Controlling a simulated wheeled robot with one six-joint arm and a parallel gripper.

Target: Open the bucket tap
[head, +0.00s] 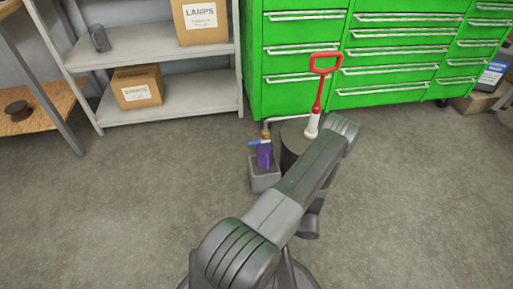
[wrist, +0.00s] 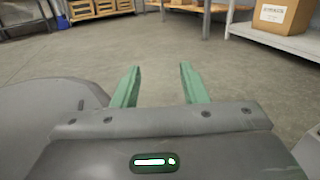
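A dark round bucket (head: 291,157) stands on the floor in the head view, partly hidden behind my arm. A pale pipe runs left from its top to a brass tap (head: 266,136) with a blue lever (head: 257,143). A purple object (head: 264,156) is below the tap on a grey block (head: 265,177). A red handle (head: 318,82) with a white lower part stands upright at the bucket. My gripper (wrist: 160,72) is open and empty in the wrist view, facing open floor. The bucket and tap do not show there. The gripper's fingers are hidden in the head view.
A green drawer cabinet (head: 400,60) stands behind the bucket. A grey shelf (head: 170,100) with cardboard boxes (head: 138,87) is at the left. A wooden bench (head: 35,105) is at far left. The floor left and right of the bucket is clear.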

